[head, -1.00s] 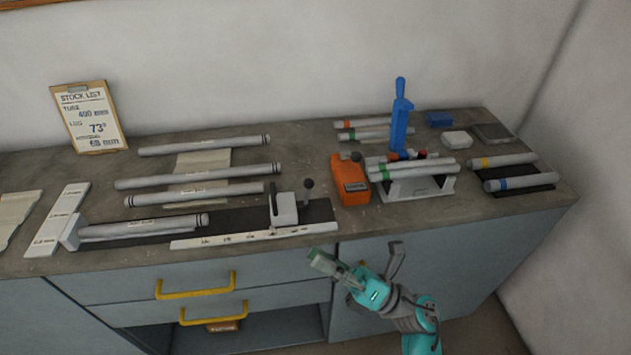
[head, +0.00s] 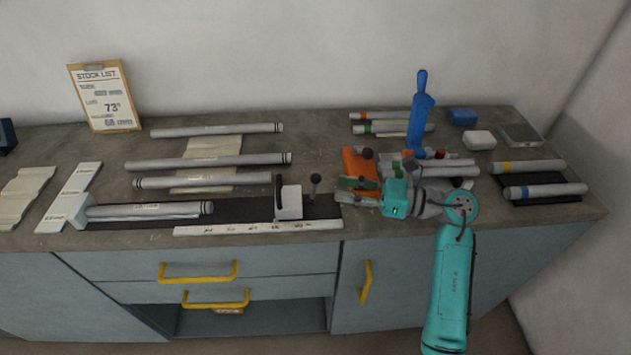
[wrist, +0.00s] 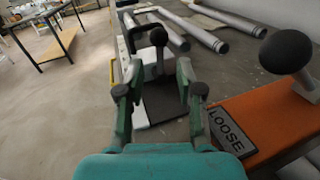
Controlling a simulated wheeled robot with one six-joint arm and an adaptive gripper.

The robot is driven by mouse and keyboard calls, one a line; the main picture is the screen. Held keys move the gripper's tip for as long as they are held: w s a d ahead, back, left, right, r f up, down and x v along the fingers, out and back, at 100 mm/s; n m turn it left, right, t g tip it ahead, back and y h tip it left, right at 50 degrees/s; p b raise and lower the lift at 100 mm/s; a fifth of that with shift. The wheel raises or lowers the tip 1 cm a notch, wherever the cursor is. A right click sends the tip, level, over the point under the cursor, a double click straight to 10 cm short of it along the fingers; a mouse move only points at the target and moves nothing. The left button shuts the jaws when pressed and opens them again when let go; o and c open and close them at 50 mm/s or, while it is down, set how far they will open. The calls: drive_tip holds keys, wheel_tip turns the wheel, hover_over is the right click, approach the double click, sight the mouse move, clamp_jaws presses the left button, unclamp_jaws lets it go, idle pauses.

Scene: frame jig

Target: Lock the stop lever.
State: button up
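The stop (head: 288,203) is a white block with a dark plate on the dark rail of the jig.
An orange block (head: 358,163) with a black knob is close beside my gripper. Its label (wrist: 229,130) reads "LOOSE" in the wrist view. A white scale strip (head: 258,228) runs along the front edge. Grey tubes (head: 208,162) lie behind the rail. A blue-handled tool (head: 420,110) stands behind my gripper.

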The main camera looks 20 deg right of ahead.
sight(317, 184)
drive_tip(key=x, duration=0.7)
drive_tip(key=shift+w+a, duration=0.15)
drive_tip(key=shift+a, duration=0.1)
clamp_jaws()
